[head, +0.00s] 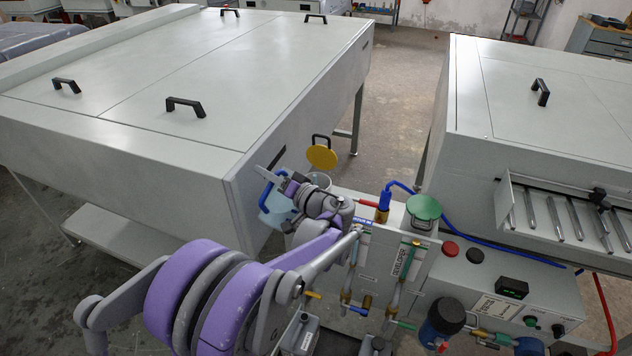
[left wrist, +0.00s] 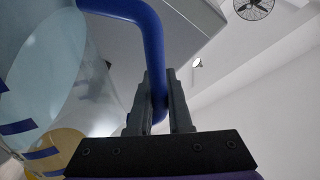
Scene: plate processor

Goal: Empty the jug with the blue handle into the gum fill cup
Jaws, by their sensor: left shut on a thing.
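My left gripper (head: 284,191) is shut on the blue handle (left wrist: 152,50) of a translucent, pale blue jug (head: 275,210). In the left wrist view the handle runs down between the two fingers (left wrist: 158,100), and the jug wall (left wrist: 40,60) with blue marks fills the left side. The jug is beside the corner of the big grey cabinet; its tilt and contents I cannot tell. Just right of it, a pale round cup (head: 320,181) sits under a raised yellow lid (head: 322,156). I cannot read which cup is for gum. My right gripper is not in view.
A green lid (head: 424,207) lies closed on the machine top, right of the yellow one. A blue-topped fitting and hose (head: 384,202) stand between them. The big cabinet (head: 232,165) is close on the left; another cabinet (head: 540,110) stands at right.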

